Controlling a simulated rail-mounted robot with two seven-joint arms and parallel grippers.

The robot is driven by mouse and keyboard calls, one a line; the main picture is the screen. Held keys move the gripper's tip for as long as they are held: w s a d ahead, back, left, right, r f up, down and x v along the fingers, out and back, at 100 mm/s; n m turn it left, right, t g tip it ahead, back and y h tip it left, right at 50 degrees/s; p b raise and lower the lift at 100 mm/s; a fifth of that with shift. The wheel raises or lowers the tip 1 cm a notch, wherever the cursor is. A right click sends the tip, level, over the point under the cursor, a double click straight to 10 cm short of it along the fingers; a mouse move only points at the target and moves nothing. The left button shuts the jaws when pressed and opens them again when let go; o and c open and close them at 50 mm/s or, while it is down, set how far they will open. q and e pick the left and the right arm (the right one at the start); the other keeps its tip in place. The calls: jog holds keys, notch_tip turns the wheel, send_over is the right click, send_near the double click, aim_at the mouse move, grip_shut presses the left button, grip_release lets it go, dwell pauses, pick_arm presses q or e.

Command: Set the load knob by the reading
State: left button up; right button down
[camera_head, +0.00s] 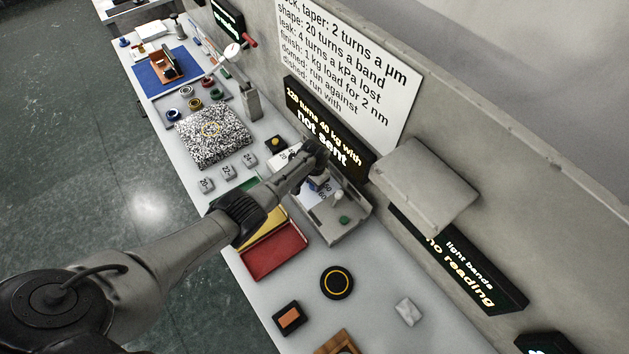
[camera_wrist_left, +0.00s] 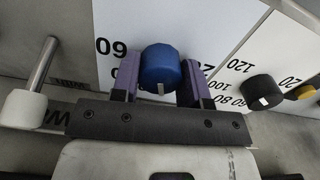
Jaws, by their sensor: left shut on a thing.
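The blue load knob (camera_wrist_left: 160,66) sits on a white dial plate in the left wrist view, a number reading 60 beside it. Its white mark faces the bottom of the picture. My left gripper (camera_wrist_left: 158,76) is shut on the knob, a purple finger on each side. In the head view my left arm reaches over the bench to the panel, and the gripper (camera_head: 317,178) partly hides the dial. A wall display (camera_head: 330,133) shows turns, 40 kg and "not sent". A lower display (camera_head: 455,262) shows "light bands" and "no reading". My right gripper is not in view.
A black knob (camera_wrist_left: 263,92) stands right of the blue one; a white-ended lever (camera_wrist_left: 28,108) is at left. A red tray (camera_head: 276,252), black round piece (camera_head: 337,283) and speckled plate (camera_head: 212,134) lie on the bench. A grey hood (camera_head: 424,184) juts from the wall.

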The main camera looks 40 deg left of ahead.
pick_arm(q)
jog(key=shift+m, duration=2)
jog(key=o, duration=0.9)
jog(key=shift+o, duration=0.2)
jog(key=shift+r, duration=0.1)
jog(key=shift+r+p, duration=0.25)
jog(key=shift+p, duration=0.05)
notch_tip(320, 180, up, 13)
jog(key=p, duration=0.3)
